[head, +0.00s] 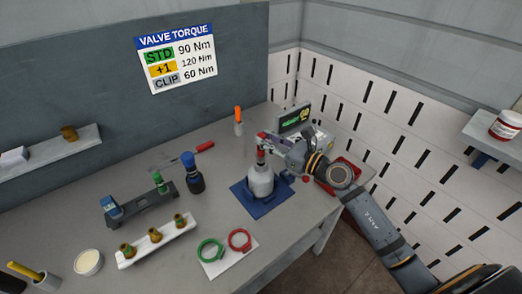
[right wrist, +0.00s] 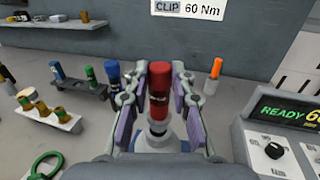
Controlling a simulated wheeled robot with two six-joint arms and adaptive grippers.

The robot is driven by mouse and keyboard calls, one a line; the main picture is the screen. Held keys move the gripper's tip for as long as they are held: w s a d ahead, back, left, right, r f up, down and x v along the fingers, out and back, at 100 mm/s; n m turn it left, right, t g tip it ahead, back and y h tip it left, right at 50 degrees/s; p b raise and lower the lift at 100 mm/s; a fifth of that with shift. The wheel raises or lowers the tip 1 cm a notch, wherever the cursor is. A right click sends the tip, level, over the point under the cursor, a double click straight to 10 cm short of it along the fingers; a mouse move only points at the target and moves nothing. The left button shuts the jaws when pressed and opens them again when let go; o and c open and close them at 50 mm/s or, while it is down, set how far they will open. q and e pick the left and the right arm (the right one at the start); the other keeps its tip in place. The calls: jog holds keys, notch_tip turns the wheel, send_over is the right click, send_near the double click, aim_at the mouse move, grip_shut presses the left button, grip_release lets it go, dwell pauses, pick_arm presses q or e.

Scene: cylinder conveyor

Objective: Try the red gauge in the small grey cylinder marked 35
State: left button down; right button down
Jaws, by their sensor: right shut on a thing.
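The red gauge (head: 261,149) is upright between the fingers of my right gripper (head: 262,141). In the right wrist view the gauge (right wrist: 159,88) stands between both fingers of the shut gripper (right wrist: 158,80). The small grey cylinder (head: 261,183) stands upright on a blue pad (head: 246,202), directly below the gauge. Its pale neck (right wrist: 156,143) shows under the gauge in the wrist view. The gauge's lower end is at the neck; I cannot tell how far it goes in. The 35 mark is not readable. My left gripper is not in view.
A dark rack (head: 140,207) holds a blue and a green gauge. A pale block (head: 155,246) holds several brass fittings. Red and green rings lie on a white card (head: 226,259). A blue-topped dark object (head: 194,173) stands left of the cylinder. A device with a lit display (head: 294,118) is behind.

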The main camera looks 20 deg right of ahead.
notch_tip(320, 180, up, 4)
jog(key=p, duration=0.3)
jog(key=shift+r, duration=0.2)
